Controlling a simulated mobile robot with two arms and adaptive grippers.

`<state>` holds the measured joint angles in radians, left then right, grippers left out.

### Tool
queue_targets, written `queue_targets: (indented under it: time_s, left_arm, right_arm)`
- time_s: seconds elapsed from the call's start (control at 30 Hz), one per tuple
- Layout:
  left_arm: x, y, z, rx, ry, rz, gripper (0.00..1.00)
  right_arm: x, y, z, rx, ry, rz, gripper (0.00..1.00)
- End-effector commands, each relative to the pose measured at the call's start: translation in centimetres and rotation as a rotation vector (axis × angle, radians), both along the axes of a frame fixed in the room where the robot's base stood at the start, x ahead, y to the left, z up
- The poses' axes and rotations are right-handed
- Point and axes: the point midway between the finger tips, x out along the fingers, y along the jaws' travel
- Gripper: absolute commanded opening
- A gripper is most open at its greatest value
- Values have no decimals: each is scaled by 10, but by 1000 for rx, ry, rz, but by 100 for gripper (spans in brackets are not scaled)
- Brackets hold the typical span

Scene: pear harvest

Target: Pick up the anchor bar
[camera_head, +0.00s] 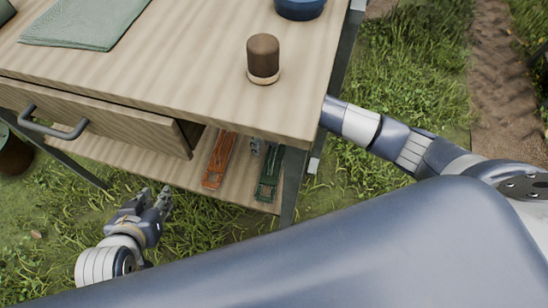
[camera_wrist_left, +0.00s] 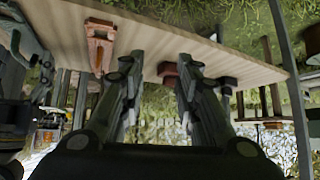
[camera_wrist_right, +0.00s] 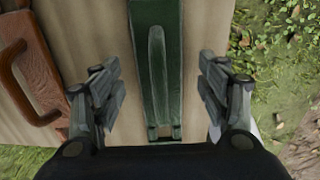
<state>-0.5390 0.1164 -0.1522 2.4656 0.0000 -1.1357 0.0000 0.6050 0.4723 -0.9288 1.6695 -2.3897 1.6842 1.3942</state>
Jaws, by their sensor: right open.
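A long green bar-shaped tool (camera_head: 268,174) lies on the lower shelf (camera_head: 192,172), beside an orange-brown tool (camera_head: 219,160). No label shows which one is the anchor bar. In the right wrist view, the green tool (camera_wrist_right: 157,70) lies lengthwise between the spread fingers of my right gripper (camera_wrist_right: 158,92), with a gap on each side. The head view mostly hides this gripper under the tabletop. My left gripper (camera_head: 160,200) is open and empty, low in front of the shelf. Its spread fingers show in the left wrist view (camera_wrist_left: 157,68).
The tabletop (camera_head: 180,50) overhangs the shelf, with a drawer (camera_head: 100,117) at left. A brown-capped object (camera_head: 263,59), blue bowl (camera_head: 300,8) and green cloth (camera_head: 85,22) are on top. A metal leg (camera_head: 292,185) stands right of the green tool. Grass surrounds the table.

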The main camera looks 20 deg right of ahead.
Motion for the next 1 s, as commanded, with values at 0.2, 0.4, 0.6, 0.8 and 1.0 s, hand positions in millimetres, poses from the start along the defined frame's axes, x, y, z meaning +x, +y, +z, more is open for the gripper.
queue_targets:
  time_s: [0.2,0.4,0.6,0.8,1.0]
  left_arm:
    - [17,-6,13,-22,-99,-8,30]
    - [19,-7,15,-24,-108,-8,30]
    - [19,-7,15,-24,-107,-8,30]
    - [19,-7,15,-23,-107,-7,30]
    - [19,-6,15,-23,-106,-7,30]
  right_arm:
    - [-1,1,-14,2,1,1,68]
    - [0,1,-14,1,0,2,68]
    - [0,1,-14,1,0,2,39]
    - [0,1,-14,1,0,2,19]
    - [0,1,-14,1,0,2,19]
